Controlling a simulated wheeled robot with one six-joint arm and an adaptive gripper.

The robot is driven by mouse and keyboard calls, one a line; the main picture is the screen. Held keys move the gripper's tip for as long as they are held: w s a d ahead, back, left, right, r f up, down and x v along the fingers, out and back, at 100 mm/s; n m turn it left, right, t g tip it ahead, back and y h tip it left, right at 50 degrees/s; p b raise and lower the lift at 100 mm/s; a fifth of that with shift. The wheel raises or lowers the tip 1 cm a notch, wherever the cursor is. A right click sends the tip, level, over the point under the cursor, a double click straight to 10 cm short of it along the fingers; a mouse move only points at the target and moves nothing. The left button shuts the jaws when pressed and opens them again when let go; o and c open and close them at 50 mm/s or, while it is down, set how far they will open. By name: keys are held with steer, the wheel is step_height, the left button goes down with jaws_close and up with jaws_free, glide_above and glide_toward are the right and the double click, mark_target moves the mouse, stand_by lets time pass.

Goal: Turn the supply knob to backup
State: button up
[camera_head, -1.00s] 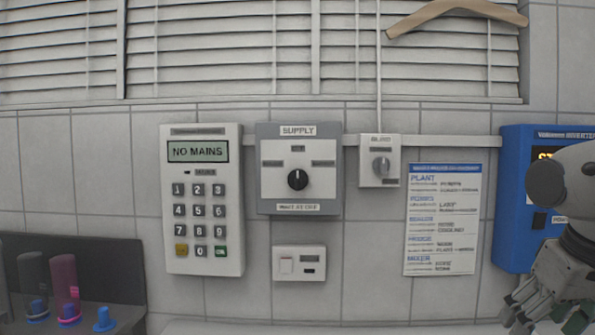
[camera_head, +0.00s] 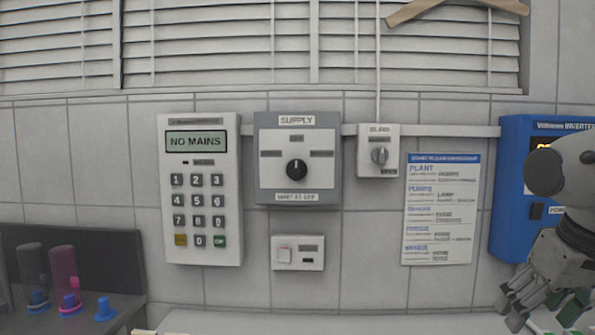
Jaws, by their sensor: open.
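The supply switch box (camera_head: 265,187) is a grey panel on the tiled wall, labelled SUPPLY, with a lighter face. Its black round knob (camera_head: 296,169) sits at the middle of the face, with its pale mark pointing up toward the top label. Small labels stand left, above and right of the knob, too blurred to read surely. My gripper (camera_head: 545,305) is at the lower right, open and apart from the knob, well to its right and lower. Part of it is cut off by the picture's edge.
A keypad panel (camera_head: 203,247) reading NO MAINS hangs left of the box. A smaller knob unit (camera_head: 366,158), a printed notice (camera_head: 440,210) and a blue inverter (camera_head: 510,190) are to the right. A small switch plate (camera_head: 297,253) is below. Blue and pink items stand lower left.

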mark_target(296, 165)
steer(key=shift+c, duration=0.3)
steer(key=w+a+r+n+t+h, duration=0.2)
steer(key=w+a+n+h, duration=0.1)
steer(key=w+a+n, duration=0.6)
steer(key=w+a+r+n+t+h, duration=0.1)
steer(key=w+a+r+n+h, duration=0.1)
steer(key=w+a+n, duration=0.75)
steer(key=w+a+r+n+t+y, duration=0.2)
steer(key=a+r+n+t, duration=0.3)
steer(key=a+r+n, duration=0.3)
steer(key=w+a+r+n+t+y, duration=0.25)
steer(key=a+r+n+t, duration=0.4)
steer(key=a+n, duration=0.35)
steer(key=shift+m+g, duration=0.35)
steer(key=shift+m, duration=0.1)
steer(key=w, duration=0.7)
steer(key=shift+w+a+r, duration=0.1)
steer(key=shift+w+a, duration=0.15)
steer(key=shift+w, duration=0.15)
